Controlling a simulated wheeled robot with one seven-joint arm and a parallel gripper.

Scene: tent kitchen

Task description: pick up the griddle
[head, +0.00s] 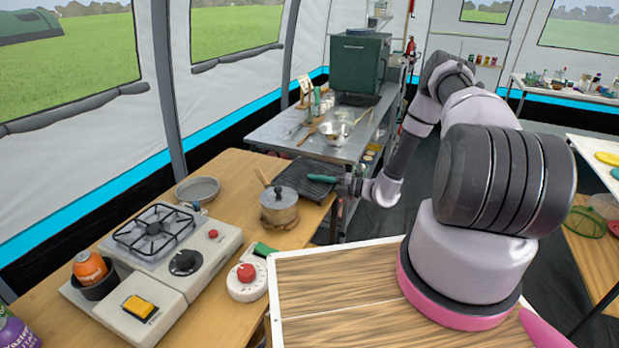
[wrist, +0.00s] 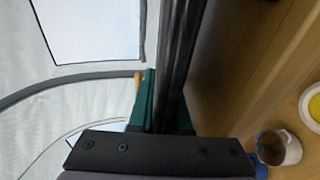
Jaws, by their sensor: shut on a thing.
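The fingertips are small and partly hidden there. In the wrist view a dark bar, which looks like the griddle (wrist: 181,60) seen edge-on, rises beyond my gripper, with green beside it. I cannot tell whether the griddle touches the table.
A lidded pot (head: 279,207) stands just in front of the griddle. A grey pan (head: 198,189), a camping stove (head: 165,250) and a red-knobbed timer (head: 246,281) share the wooden table (head: 225,168). A metal table (head: 270,135) with a bowl (head: 334,132) stands behind.

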